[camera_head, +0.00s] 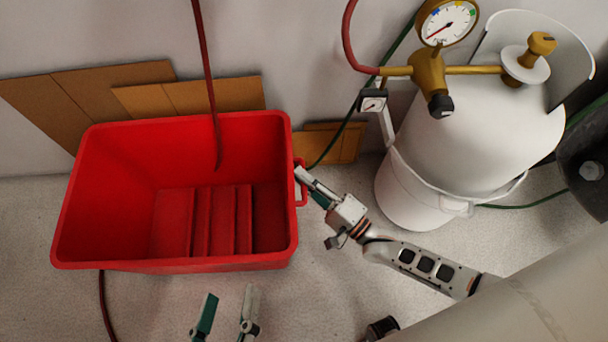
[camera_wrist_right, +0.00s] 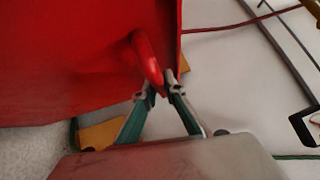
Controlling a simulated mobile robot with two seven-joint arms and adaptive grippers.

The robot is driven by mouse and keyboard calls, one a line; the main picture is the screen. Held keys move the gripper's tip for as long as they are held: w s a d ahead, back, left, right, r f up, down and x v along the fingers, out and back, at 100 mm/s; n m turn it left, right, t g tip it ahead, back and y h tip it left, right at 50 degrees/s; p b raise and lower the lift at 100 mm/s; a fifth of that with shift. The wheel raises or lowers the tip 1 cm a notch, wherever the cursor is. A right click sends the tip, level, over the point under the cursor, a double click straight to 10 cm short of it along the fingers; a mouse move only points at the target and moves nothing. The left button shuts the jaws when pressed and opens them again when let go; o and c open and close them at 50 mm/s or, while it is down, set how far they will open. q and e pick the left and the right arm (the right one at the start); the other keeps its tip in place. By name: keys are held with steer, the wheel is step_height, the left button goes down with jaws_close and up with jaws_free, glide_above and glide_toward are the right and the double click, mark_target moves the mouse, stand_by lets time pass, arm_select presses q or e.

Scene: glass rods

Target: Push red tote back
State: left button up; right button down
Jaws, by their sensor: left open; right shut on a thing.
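The red tote (camera_head: 110,185) stands on the floor at the left of the head view, open side up and empty apart from its ribbed bottom. Its red side wall also fills the upper left of the right wrist view (camera_wrist_right: 70,60). My right gripper (camera_head: 303,180) is at the tote's right side, shut on the red side handle (camera_wrist_right: 149,65); its fingers meet at the handle's lower end in the wrist view (camera_wrist_right: 160,95). My left gripper (camera_head: 226,310) is open and empty, in front of the tote's near wall at the bottom of the picture. Only its fingers show.
A white gas tank (camera_head: 470,130) with a brass valve and pressure gauge (camera_head: 447,22) stands right of the tote. Cardboard pieces (camera_head: 190,97) lean on the wall behind it. A red hose (camera_head: 206,70) hangs over the tote. A dark object (camera_head: 590,170) is at the far right.

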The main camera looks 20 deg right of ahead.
arm_select(q)
steer(key=shift+w+a+r, duration=0.1)
steer(key=shift+a, duration=0.1)
arm_select(e)
steer(key=shift+w+a, duration=0.15)
steer(key=shift+a, duration=0.75)
steer(key=c, duration=2.1)
jaws_free()
arm_select(q)
steer(key=shift+a, duration=0.2)
arm_select(e)
steer(key=v, duration=0.7)
steer(key=shift+d, duration=0.25)
